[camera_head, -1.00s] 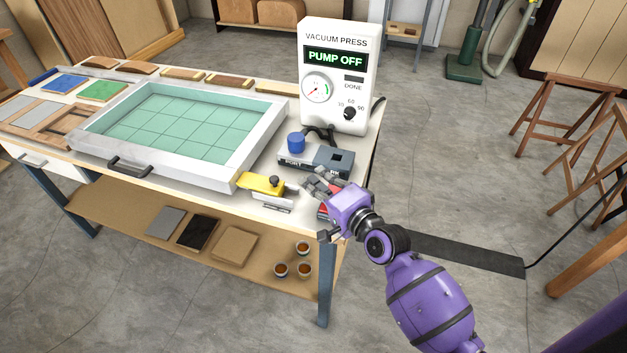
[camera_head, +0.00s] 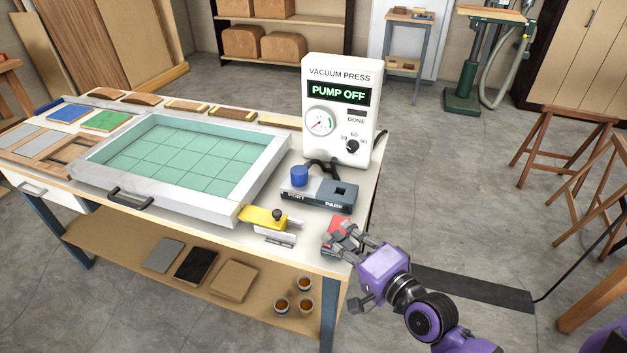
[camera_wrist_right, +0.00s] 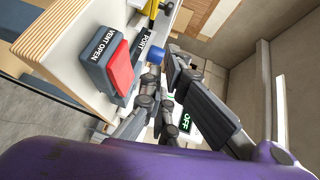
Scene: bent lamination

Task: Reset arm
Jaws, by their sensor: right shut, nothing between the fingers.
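My right arm, purple and grey, comes in from the lower right in the head view. Its gripper (camera_head: 346,238) is shut and empty, over the front right corner of the workbench (camera_head: 310,256). It overlaps a red-topped switch block (camera_head: 335,227) there; I cannot tell from the head view whether they touch. In the right wrist view the gripper (camera_wrist_right: 163,72) is beside the block's red rocker (camera_wrist_right: 121,69), marked VENT OPEN, with a gap visible between them. My left gripper is not in view.
The vacuum press box (camera_head: 340,105) reads PUMP OFF. Before it sit a dark block marked PORT and PARK (camera_head: 325,197), a blue knob (camera_head: 299,175) and a yellow-handled tool (camera_head: 262,217). The white frame (camera_head: 150,203) fills the bench middle.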

